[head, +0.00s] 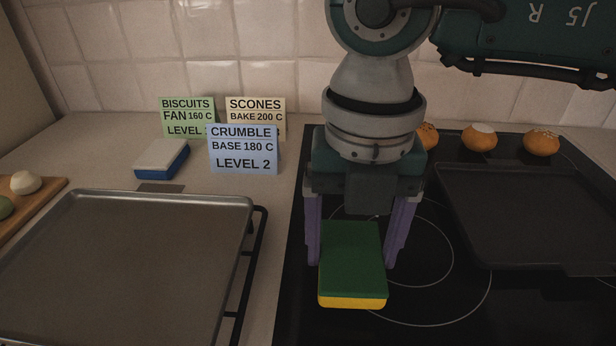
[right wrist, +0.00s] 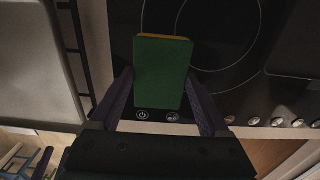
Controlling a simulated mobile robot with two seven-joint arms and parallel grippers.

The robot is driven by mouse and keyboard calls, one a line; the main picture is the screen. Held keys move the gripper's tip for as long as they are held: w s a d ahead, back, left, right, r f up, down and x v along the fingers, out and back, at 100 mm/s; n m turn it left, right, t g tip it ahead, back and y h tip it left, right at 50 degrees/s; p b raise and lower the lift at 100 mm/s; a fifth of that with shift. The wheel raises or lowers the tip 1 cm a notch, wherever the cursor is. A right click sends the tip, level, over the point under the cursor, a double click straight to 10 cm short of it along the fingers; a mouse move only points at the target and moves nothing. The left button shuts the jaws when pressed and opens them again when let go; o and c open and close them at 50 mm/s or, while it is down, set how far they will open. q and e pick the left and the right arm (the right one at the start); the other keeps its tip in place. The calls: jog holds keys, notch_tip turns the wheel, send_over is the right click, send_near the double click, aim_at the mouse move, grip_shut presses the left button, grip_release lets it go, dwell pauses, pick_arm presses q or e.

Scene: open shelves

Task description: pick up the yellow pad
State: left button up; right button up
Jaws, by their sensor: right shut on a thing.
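The yellow pad (head: 352,302) has a green top layer over a yellow layer. It is between the purple fingers of my right gripper (head: 353,258), over the black hob. My right gripper is shut on the pad by its two sides. In the right wrist view the pad (right wrist: 161,75) shows its green face, with a thin yellow edge at the top, between the fingers (right wrist: 161,98). I cannot tell how high the pad is above the hob. My left gripper is not in view.
A metal tray (head: 120,270) lies on a black rack at the left. A blue and white pad (head: 161,159) and several recipe cards (head: 243,150) are behind it. A dark tray (head: 535,215) is on the hob's right, with several buns (head: 480,138) behind.

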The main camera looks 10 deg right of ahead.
aim_at(353, 253)
notch_tip(353, 253, up, 18)
dwell(0.3)
